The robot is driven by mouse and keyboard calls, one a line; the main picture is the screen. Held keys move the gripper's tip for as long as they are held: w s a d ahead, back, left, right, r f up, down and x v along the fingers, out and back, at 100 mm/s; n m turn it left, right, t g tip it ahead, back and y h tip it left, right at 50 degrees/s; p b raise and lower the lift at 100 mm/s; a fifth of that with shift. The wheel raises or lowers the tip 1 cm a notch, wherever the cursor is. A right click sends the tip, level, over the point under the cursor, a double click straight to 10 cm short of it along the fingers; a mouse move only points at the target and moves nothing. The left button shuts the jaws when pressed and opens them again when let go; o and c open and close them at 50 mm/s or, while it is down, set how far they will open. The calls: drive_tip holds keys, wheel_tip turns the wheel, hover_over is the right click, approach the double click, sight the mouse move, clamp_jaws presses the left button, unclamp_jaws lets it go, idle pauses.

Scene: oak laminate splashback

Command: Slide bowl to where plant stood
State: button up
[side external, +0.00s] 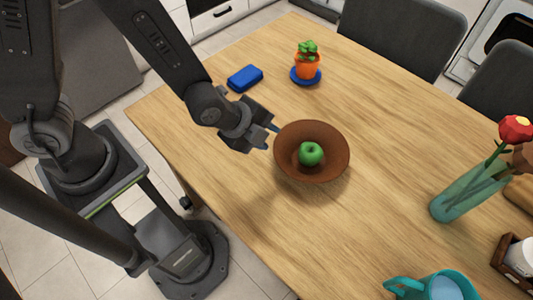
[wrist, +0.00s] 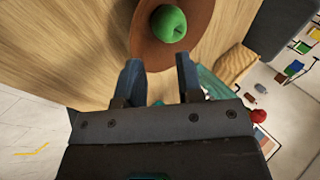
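A brown bowl (side external: 287,160) stands on the wooden table with a green apple (side external: 311,153) inside it. The plant (side external: 307,62) is in an orange pot on a blue saucer (side external: 299,79) toward the back of the table. My gripper (side external: 272,138) is just left of the bowl, with its fingers pointing at the rim. In the wrist view my gripper (wrist: 160,80) has its two fingers apart with nothing between them. The bowl (wrist: 146,40) and the apple (wrist: 167,24) lie just beyond the fingertips. I cannot tell whether a finger touches the rim.
A blue block (side external: 245,78) lies left of the plant. A teal vase (side external: 468,193) with flowers and a teal mug (side external: 440,286) stand at the right and front right. The table (side external: 375,130) is clear between bowl and plant. Dark chairs (side external: 405,35) stand behind the table.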

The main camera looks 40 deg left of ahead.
sight(285, 162)
drive_tip(key=f+m, duration=0.1)
drive_tip(key=s+d+f+m, duration=0.1)
drive_tip(key=f, duration=0.1)
drive_tip(key=d+f+m, duration=0.1)
drive_tip(key=f, duration=0.1)
drive_tip(key=shift+s+m, duration=0.25)
drive_tip(key=shift+m, duration=0.05)
drive_tip(key=shift+f, duration=0.1)
drive_tip(key=shift+x, duration=3.75)
drive_tip(key=shift+w, duration=0.1)
drive_tip(key=shift+c, duration=0.2)
clamp_jaws()
